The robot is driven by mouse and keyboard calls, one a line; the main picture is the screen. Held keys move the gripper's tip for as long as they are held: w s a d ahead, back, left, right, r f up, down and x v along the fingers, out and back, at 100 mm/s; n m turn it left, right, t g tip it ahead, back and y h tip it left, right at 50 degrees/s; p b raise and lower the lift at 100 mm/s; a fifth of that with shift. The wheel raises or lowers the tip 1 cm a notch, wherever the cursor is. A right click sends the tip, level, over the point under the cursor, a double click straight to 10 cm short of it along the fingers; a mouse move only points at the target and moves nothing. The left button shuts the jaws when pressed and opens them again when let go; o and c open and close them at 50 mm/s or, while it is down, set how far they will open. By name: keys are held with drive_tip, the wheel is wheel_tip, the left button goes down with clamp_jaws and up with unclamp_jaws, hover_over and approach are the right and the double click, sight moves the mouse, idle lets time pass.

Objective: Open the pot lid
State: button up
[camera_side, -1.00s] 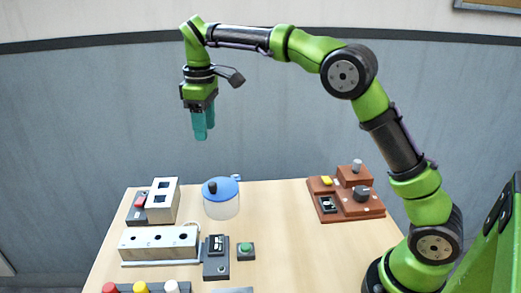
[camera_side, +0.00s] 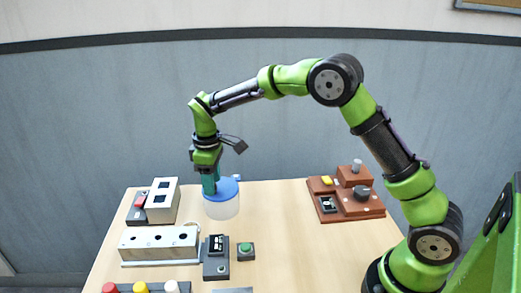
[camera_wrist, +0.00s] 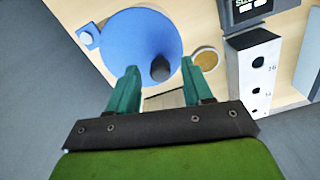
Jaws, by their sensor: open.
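The pot (camera_side: 222,209) has a clear, pale body and stands near the back edge of the table. Its blue lid (camera_side: 229,186) is on top and also fills the upper middle of the wrist view (camera_wrist: 130,42). A dark knob (camera_wrist: 160,68) rises from the lid. My gripper (camera_side: 210,190) points down over the lid's left part. In the wrist view my gripper (camera_wrist: 160,80) is open, with one teal finger on each side of the knob. The fingers are apart from the knob. The side view hides the knob behind them.
A white box with square openings (camera_side: 161,200) stands close on the left. A white block with holes (camera_side: 158,244) and a dark display unit (camera_side: 216,257) lie in front. A green button box (camera_side: 246,251) is nearby. A brown control panel (camera_side: 345,203) is at the right, with bare table between.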

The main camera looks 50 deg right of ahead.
drive_tip(key=shift+f, duration=0.5)
clamp_jaws()
